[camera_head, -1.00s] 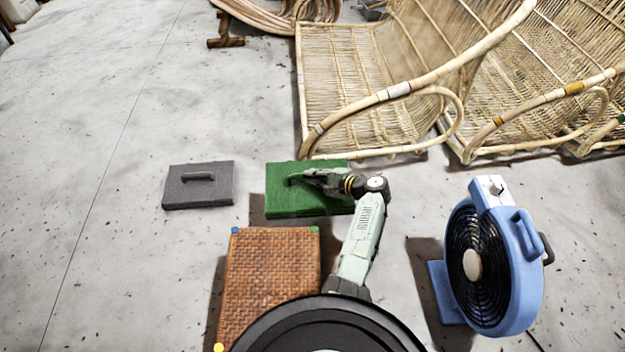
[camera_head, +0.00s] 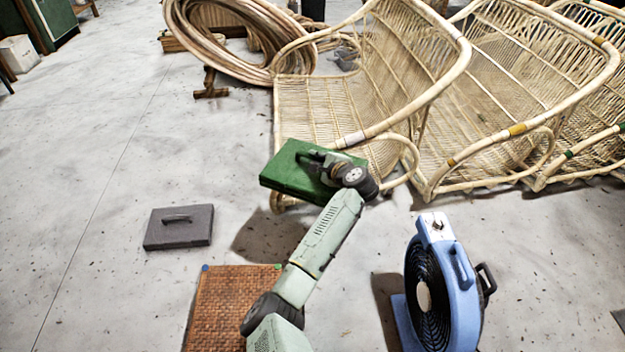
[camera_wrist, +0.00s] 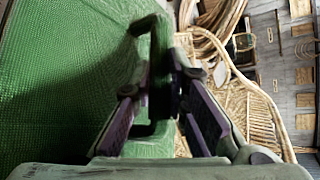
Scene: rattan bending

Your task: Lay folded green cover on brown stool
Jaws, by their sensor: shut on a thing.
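The folded green cover (camera_head: 285,170) is a flat green block with a handle on top, held tilted in the air in the head view. My gripper (camera_head: 312,155) is shut on its handle. In the wrist view the cover (camera_wrist: 60,80) fills the left side, and its handle (camera_wrist: 158,70) stands between my gripper's fingers (camera_wrist: 165,100). The brown stool (camera_head: 228,300) has a woven top with a blue corner mark and lies nearer, at the bottom of the head view. My arm hides part of its right side.
A grey block with a handle (camera_head: 180,228) lies on the floor left of the stool's far end. A blue fan (camera_head: 440,285) stands to the right. Rattan chair frames (camera_head: 385,95) stand close behind the cover. The floor at left is clear.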

